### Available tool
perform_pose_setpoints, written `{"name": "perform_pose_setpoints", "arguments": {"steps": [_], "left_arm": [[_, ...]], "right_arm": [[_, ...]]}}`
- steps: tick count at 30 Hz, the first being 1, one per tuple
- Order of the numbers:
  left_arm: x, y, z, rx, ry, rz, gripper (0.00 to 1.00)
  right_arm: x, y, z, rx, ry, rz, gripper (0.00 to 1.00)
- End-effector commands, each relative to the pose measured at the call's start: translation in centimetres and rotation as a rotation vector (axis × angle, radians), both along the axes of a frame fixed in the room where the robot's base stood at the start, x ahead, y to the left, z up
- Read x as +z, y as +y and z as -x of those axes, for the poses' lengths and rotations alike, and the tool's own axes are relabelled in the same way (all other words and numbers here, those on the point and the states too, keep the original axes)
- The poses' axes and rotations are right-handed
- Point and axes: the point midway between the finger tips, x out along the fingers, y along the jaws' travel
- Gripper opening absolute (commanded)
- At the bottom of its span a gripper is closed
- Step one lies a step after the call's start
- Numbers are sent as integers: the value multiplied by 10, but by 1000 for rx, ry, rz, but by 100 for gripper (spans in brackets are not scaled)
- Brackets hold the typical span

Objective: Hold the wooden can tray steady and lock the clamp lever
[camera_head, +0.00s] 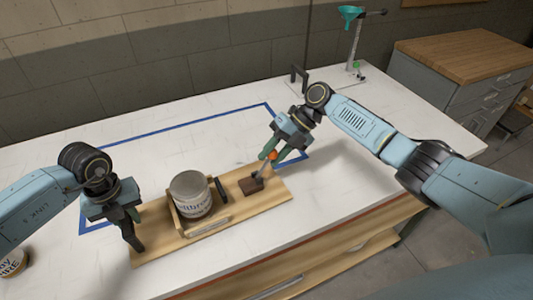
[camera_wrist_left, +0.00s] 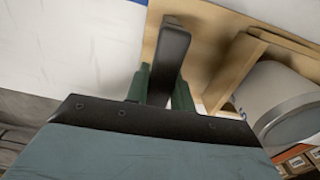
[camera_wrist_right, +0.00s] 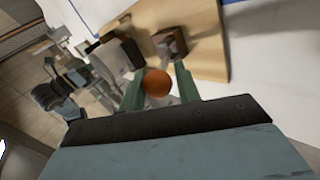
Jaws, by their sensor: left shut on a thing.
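The wooden can tray (camera_head: 160,250) lies on the white table, with a can (camera_head: 190,195) standing inside its low frame. My left gripper (camera_head: 130,217) is shut on the black handle at the tray's left end; the handle (camera_wrist_left: 170,55) shows between the green fingers in the left wrist view. The clamp lever (camera_head: 262,170) rises, tilted, from a brown block (camera_head: 251,185) on the tray's right part and ends in an orange knob. My right gripper (camera_head: 271,152) is at the knob. In the right wrist view the knob (camera_wrist_right: 157,83) sits between the open fingers; contact is unclear.
A black part (camera_head: 221,189) stands between can and block. Blue tape (camera_head: 190,125) marks a rectangle on the table. A stand with a green funnel (camera_head: 350,14) is at the back right. Another can (camera_head: 13,262) is at the far left. The table behind the tray is clear.

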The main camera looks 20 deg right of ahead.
Motion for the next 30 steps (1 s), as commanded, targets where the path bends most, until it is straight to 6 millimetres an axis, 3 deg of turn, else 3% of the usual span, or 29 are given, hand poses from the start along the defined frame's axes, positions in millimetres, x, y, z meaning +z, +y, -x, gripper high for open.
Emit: {"name": "perform_pose_setpoints", "arguments": {"steps": [4,14,30], "left_arm": [[0,4,-1,5,-1,-7,0],[0,2,-1,4,0,-4,0],[0,0,0,2,0,0,0]], "right_arm": [[-2,-2,1,-3,4,4,48],[3,-2,0,0,1,-1,48],[72,-72,-2,-3,0,1,48]]}}
